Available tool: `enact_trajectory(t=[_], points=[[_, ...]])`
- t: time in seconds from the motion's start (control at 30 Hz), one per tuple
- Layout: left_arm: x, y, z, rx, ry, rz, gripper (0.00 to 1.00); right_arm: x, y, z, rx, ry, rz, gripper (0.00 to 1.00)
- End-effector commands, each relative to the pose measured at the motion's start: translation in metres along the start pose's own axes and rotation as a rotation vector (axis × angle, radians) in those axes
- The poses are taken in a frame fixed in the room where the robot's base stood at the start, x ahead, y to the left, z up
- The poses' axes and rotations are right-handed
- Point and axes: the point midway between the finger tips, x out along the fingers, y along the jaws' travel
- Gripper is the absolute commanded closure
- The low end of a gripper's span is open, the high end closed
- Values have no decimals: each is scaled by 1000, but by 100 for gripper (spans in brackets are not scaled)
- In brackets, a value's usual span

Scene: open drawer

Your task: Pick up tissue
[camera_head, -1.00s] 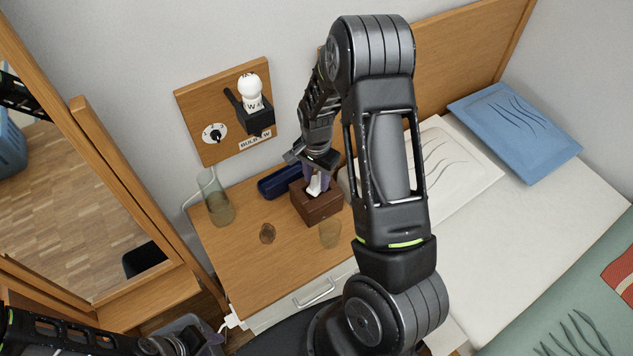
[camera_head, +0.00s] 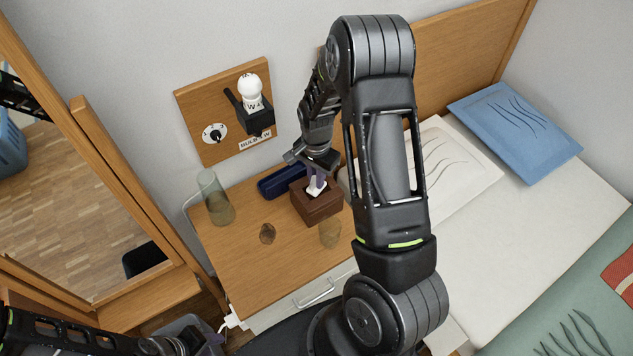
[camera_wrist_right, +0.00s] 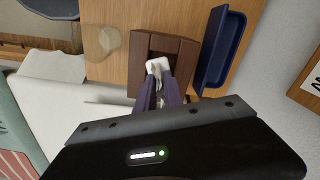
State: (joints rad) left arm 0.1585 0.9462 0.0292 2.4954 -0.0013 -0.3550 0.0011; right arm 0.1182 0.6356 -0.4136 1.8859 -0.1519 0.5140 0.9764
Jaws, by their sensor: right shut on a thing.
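A white tissue (camera_head: 316,187) sticks up from the top of a dark brown wooden tissue box (camera_head: 318,208) on the bedside table. My right gripper (camera_head: 315,174) reaches down over the box. Its fingers are shut on the tissue, which also shows between the fingertips in the right wrist view (camera_wrist_right: 157,66). The lower part of the tissue is at the box's opening. The box (camera_wrist_right: 143,47) lies right under the fingers in that view. My left gripper (camera_head: 190,343) is low at the left, by a grey bin; its fingers are not clear.
A dark blue open case (camera_head: 281,182) lies behind the box. A tall glass (camera_head: 215,200), a small glass (camera_head: 330,234) and a brown round item (camera_head: 267,234) stand on the table (camera_head: 248,262). A bed with pillows is at the right, a mirror at the left.

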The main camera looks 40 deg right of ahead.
Motion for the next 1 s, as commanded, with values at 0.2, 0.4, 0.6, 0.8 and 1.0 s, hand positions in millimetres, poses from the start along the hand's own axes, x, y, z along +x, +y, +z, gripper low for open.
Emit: enact_trajectory(t=[0.2, 0.4, 0.6, 0.8, 1.0], points=[[0, 0, 0, 0, 0, 0, 67, -1, 0, 0, 0, 0, 0, 100], [0, 0, 0, 0, 0, 0, 67, -8, -1, 0, 0, 2, -2, 100], [1, 0, 0, 0, 0, 0, 67, -30, -1, 0, -1, 1, -3, 100], [1, 0, 0, 0, 0, 0, 67, -73, -2, 0, -2, 2, -7, 100], [1, -1, 0, 0, 0, 0, 67, -124, -2, 0, -1, 2, -7, 100]])
